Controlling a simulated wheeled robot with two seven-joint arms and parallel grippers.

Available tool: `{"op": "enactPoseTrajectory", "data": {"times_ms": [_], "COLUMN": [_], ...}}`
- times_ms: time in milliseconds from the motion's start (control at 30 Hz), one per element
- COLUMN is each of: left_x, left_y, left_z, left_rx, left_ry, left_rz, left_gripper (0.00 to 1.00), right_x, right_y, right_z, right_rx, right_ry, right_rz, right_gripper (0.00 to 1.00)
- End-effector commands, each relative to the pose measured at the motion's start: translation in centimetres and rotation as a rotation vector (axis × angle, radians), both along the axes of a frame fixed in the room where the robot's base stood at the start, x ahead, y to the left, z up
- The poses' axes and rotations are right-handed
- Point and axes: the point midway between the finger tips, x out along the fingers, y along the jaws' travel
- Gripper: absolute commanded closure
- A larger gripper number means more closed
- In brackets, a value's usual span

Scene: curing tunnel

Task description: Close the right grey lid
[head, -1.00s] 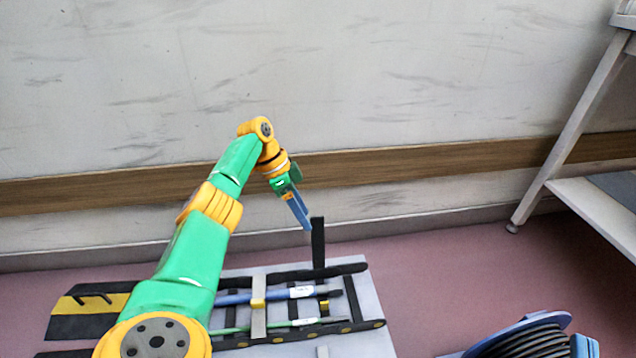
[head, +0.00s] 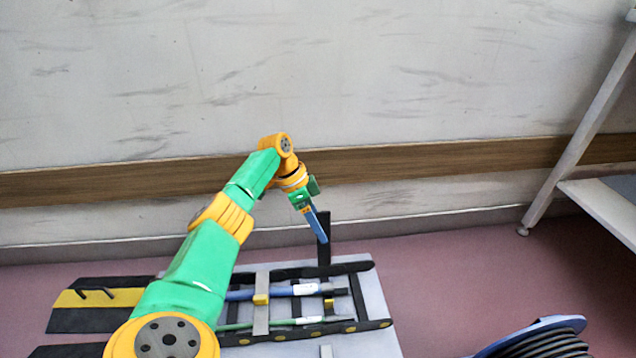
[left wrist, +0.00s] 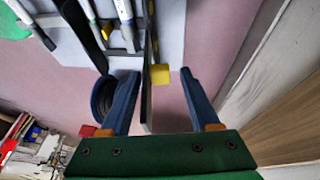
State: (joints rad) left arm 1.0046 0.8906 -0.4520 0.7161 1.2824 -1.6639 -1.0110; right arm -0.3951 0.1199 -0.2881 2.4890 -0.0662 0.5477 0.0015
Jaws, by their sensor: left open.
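The right grey lid (head: 326,226) stands upright at the far side of the rack (head: 377,310), looking dark and narrow in the head view. My left gripper (head: 323,241) is open at the lid, its blue fingers overlapping it in the head view. In the left wrist view the open fingers (left wrist: 160,74) are on either side of the lid's thin edge (left wrist: 147,100) and its yellow tab (left wrist: 160,75). I cannot tell whether they touch it. Another grey lid (head: 262,319) with a yellow tab lies flat across the cables to the left. My right gripper is out of view.
A blue cable (head: 280,292) and a green cable (head: 285,323) lie in the rack. A cable reel (head: 535,345) is at the lower right. A white shelf frame (head: 580,130) stands at the right. A wall with a wooden rail (head: 420,160) is behind.

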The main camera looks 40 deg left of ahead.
Motion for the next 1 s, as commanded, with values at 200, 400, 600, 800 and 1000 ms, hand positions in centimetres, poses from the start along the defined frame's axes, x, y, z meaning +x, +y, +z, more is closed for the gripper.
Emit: {"op": "enactPoseTrajectory", "data": {"times_ms": [200, 400, 600, 800, 1000], "left_x": [0.01, 0.01, 0.01, 0.01, 0.01], "left_y": [-0.01, -0.01, -0.01, -0.01, -0.01], "left_z": [-0.01, -0.01, -0.01, -0.01, -0.01], "left_rx": [0.0, 0.0, 0.0, 0.0, 0.0], "left_ry": [0.0, 0.0, 0.0, 0.0, 0.0], "left_rz": [0.0, 0.0, 0.0, 0.0, 0.0], "left_gripper": [0.38, 0.83, 1.0, 1.0, 1.0], "right_x": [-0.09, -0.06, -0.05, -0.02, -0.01], "right_y": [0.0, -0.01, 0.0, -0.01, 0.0], "right_z": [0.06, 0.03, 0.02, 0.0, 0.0], "right_rx": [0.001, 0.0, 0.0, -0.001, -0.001], "right_ry": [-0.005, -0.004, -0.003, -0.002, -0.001], "right_rz": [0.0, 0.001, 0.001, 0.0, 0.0], "right_gripper": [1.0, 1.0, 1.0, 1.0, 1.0]}}
